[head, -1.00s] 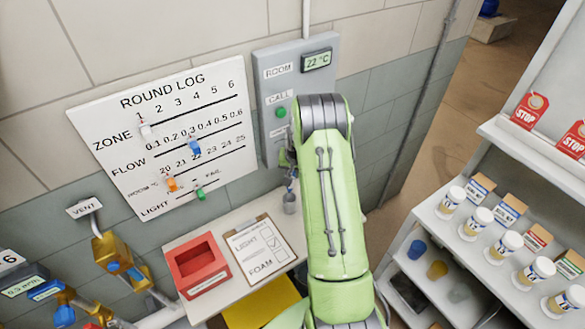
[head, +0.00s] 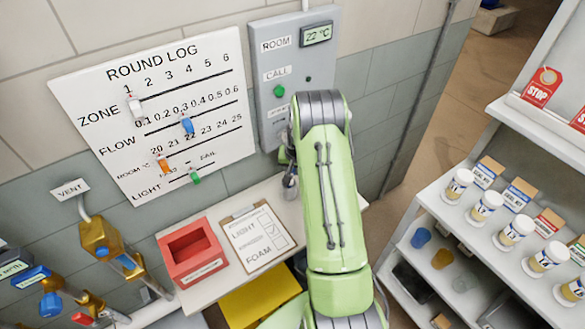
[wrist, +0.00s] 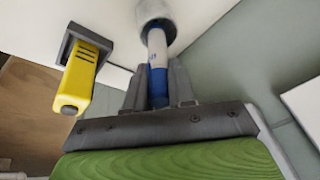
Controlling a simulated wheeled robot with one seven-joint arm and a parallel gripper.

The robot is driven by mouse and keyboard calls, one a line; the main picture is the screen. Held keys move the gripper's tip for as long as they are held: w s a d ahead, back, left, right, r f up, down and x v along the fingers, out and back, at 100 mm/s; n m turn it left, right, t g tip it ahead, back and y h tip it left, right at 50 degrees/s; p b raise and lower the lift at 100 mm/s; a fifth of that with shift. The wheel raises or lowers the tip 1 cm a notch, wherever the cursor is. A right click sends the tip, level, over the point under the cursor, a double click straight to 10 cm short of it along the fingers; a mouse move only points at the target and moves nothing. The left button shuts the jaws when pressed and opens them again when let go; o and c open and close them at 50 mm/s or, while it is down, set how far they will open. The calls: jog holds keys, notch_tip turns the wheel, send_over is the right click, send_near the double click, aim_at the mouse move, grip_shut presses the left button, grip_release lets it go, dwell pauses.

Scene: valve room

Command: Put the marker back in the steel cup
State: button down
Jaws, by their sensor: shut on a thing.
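The steel cup (head: 290,189) stands on the white ledge by the wall, just left of my green arm. In the wrist view the cup (wrist: 151,9) is at the top, its mouth toward my gripper. My gripper (wrist: 160,84) is shut on the marker (wrist: 157,62), which has a blue part between the fingers and a white part beyond. The marker's far end is at the cup's mouth and appears to enter it; how deep is hidden. In the head view my arm hides most of the gripper and the marker.
A red open box (head: 191,252) and a clipboard (head: 254,238) lie left of the cup. The wall panel (head: 294,75) and the round log board (head: 157,115) are behind. A yellow device (wrist: 76,80) shows in the wrist view. Shelves with jars (head: 485,205) stand right.

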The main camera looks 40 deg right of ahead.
jog(key=c, duration=0.9)
grip_release()
jog(key=shift+r, duration=0.1)
jog(key=v, duration=1.5)
jog(key=shift+s+a+r, duration=0.1)
jog(key=shift+r, duration=0.2)
